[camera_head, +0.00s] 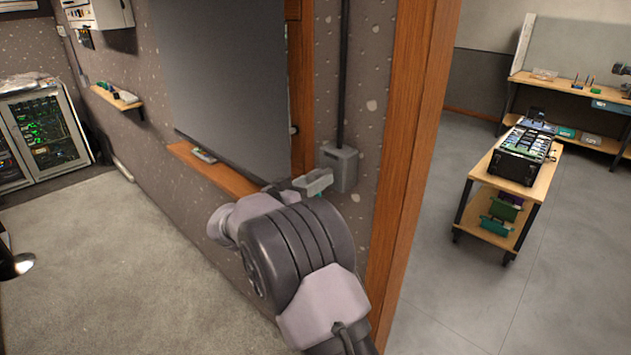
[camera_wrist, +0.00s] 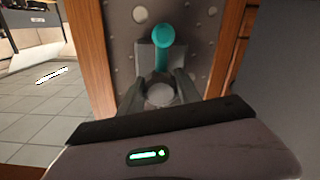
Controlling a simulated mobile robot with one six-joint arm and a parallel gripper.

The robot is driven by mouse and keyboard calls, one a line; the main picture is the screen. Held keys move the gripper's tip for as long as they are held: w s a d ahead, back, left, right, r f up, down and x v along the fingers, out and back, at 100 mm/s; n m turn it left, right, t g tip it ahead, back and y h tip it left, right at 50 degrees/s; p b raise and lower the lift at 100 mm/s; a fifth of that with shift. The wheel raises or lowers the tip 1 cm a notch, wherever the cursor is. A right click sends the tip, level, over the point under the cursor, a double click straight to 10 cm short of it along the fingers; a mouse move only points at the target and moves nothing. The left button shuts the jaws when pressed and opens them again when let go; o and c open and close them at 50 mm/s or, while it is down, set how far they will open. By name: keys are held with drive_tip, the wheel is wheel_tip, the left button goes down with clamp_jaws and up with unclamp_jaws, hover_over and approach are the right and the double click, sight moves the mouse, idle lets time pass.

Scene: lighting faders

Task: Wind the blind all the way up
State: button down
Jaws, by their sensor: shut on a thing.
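The blind (camera_head: 225,75) is a dark grey sheet on the left wall, hanging down close to the wooden sill (camera_head: 215,168). A grey winder box (camera_head: 342,165) is fixed on the wall to its right, below a dark vertical rod. In the wrist view a teal crank (camera_wrist: 163,37) sits in front of the box, its arm running down toward my fingers. In the head view my gripper (camera_head: 313,183) is beside the box, and my wrist hides most of the crank.
A wooden post (camera_head: 412,150) forms the wall's end close to the right of my arm. A small shelf (camera_head: 118,98) juts from the left wall. A trolley (camera_head: 515,170) stands beyond the post.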

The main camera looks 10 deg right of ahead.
drive_tip(key=shift+n, duration=0.3)
